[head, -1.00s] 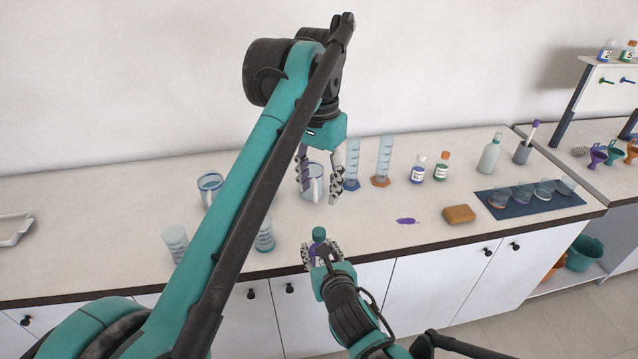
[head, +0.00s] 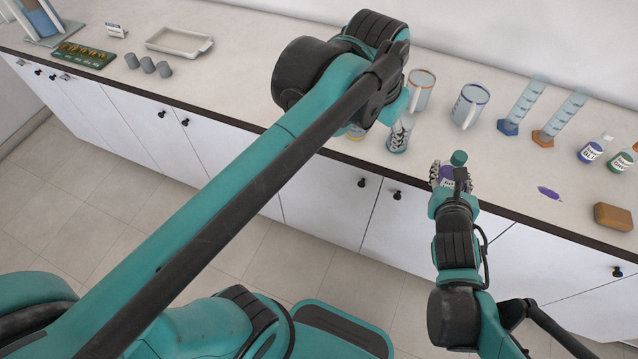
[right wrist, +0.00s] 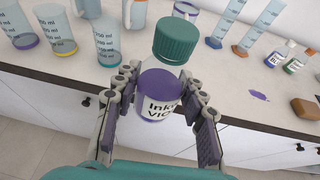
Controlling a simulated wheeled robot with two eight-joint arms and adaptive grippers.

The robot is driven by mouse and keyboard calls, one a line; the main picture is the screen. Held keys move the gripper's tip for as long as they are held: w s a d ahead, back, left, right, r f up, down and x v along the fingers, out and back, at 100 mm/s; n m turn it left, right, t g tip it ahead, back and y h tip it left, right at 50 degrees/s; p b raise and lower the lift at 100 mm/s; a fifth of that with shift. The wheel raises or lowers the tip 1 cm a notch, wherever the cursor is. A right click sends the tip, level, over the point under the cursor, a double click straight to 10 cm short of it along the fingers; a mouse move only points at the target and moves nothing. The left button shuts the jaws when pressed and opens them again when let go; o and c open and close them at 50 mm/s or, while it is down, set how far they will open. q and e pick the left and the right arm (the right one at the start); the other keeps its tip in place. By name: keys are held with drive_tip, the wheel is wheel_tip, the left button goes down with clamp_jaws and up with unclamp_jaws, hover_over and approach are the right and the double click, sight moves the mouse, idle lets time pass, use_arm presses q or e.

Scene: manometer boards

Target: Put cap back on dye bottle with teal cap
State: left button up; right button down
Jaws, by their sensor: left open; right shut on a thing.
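The dye bottle with violet contents and a label (right wrist: 158,88) is upright between the fingers of my right gripper (right wrist: 152,105), at the counter's front edge. In the head view the bottle (head: 446,173) shows above my right gripper (head: 447,178). The teal cap (right wrist: 177,38) sits on top of the bottle, above its clear shoulder; it also shows in the head view (head: 458,157). I cannot tell how tightly it is seated.
Beakers (right wrist: 107,45) stand left of the bottle. A violet spill (head: 549,193), a sponge (head: 613,217) and other dye bottles (head: 594,149) are to the right. The counter's left-middle is clear.

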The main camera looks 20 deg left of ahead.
use_arm(q)
drive_tip(key=s+a+f+n+t, duration=0.3)
drive_tip(key=s+a+f, duration=0.6)
drive_tip(key=f, duration=0.4)
drive_tip(key=shift+f+n+y, duration=0.15)
drive_tip(key=shift+n+y, duration=0.15)
drive_tip(key=shift+y, duration=0.1)
use_arm(e)
drive_tip(key=shift+d, duration=0.1)
